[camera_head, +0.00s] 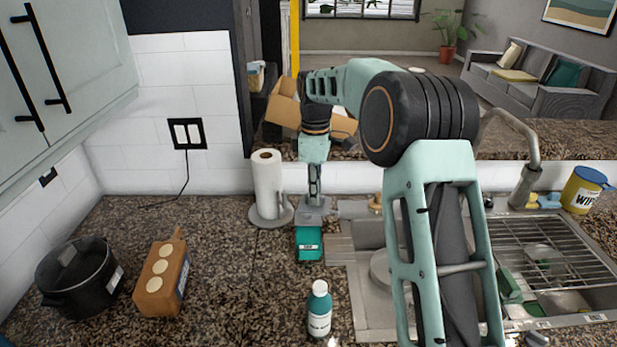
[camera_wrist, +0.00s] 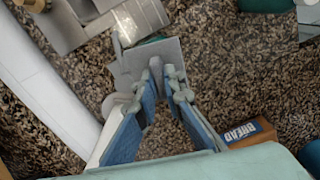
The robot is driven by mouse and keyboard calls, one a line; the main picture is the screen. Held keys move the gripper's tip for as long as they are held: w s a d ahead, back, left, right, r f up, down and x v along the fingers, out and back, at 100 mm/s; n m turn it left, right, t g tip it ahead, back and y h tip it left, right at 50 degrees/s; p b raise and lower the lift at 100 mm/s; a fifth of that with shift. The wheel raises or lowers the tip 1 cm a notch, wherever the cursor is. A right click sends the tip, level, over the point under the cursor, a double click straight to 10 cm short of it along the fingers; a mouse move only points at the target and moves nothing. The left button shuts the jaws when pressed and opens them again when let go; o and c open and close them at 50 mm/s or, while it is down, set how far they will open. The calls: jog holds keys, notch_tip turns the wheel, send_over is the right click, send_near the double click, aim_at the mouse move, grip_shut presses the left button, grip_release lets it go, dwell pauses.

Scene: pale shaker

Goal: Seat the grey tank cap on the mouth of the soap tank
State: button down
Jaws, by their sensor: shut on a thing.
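My gripper (camera_head: 314,190) points down over the counter between the paper towel roll and the sink. In the wrist view, my gripper (camera_wrist: 162,75) has its two blue-padded fingers closed together on the grey tank cap (camera_wrist: 128,72), a flat square piece. The cap (camera_head: 312,214) also shows in the head view, level or nearly so. A teal box with a small label, which looks like the soap tank (camera_head: 309,244), is directly below and nearer the camera. Only a teal sliver of it shows past the cap in the wrist view. The cap hides the mouth, and I cannot tell whether they touch.
A paper towel roll (camera_head: 268,184) stands close left of my gripper. A teal bottle with a white cap (camera_head: 319,311) stands in front. A brown bread box (camera_head: 150,297) and a black pot (camera_head: 80,280) are at left. The sink rack (camera_head: 545,245) is at right.

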jog(key=shift+w+a+r+n, duration=0.35)
jog(key=shift+a+r+n, duration=0.05)
jog(key=shift+r+n, duration=0.2)
jog(key=shift+w+a+r+n, duration=0.35)
jog(key=shift+a+r+n, duration=0.05)
jog(key=shift+r+n, duration=0.15)
jog(key=shift+f, duration=0.1)
notch_tip(320, 180, down, 12)
jog(key=b, duration=0.6)
jog(key=shift+f, duration=0.1)
jog(key=shift+s+f+p, duration=0.1)
jog(key=shift+f+p, duration=0.3)
jog(key=shift+f, duration=0.45)
dwell(4.0)
jog(key=c, duration=1.9)
grip_release()
jog(key=shift+c, duration=0.2)
jog(key=shift+c, duration=0.4)
